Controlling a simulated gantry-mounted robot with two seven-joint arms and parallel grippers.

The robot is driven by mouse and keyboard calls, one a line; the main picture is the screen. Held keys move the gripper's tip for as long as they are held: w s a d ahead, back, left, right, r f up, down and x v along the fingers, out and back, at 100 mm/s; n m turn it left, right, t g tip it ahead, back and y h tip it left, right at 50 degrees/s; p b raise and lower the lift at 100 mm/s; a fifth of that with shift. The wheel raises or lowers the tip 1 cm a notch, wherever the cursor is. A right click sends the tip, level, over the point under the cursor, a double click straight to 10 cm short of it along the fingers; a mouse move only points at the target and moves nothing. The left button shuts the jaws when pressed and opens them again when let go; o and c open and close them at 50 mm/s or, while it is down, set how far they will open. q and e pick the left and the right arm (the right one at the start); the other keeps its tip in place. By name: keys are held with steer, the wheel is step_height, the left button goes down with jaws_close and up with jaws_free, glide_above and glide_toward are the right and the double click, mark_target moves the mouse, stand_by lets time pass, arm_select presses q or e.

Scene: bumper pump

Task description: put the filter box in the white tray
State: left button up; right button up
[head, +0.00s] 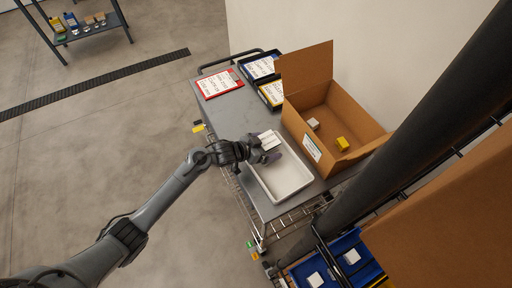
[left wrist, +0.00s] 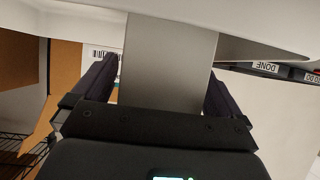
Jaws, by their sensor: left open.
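The white tray (head: 284,181) lies on the grey cart top, below and in front of the cardboard box. My left gripper (head: 270,150) is over the tray's far end, with its jaws open. A small white box (head: 269,139), seemingly the filter box, shows right at the gripper and is partly covered by it. In the left wrist view, a plain grey-looking box face (left wrist: 168,62) stands between the two fingers, and a white tray wall (left wrist: 85,27) shows behind it. I cannot tell whether the fingers touch the box or whether it rests on the tray floor. My right gripper is not in view.
An open cardboard box (head: 310,148) beside the tray holds a whitish box (head: 313,124) and a yellow box (head: 343,143). A red-edged sign tray (head: 217,84) and dark labelled bins (head: 262,68) stand at the cart's far end. The grey cart top (head: 225,112) between is clear.

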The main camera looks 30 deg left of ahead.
arm_select(q)
steer(key=p+v, duration=0.1)
steer(key=v, duration=1.1)
steer(key=s+d+f+n+g+y, duration=0.1)
steer(key=s+n+g+y, duration=0.1)
steer(key=s, duration=1.1)
steer(key=s+d+f+n+g+y, duration=0.1)
steer(key=s+g+y, duration=0.3)
steer(key=s, duration=0.9)
steer(key=shift+s+d+n+g, duration=0.25)
steer(key=shift+n+g, duration=0.15)
steer(key=shift+n, duration=0.3)
steer(key=shift+f, duration=0.1)
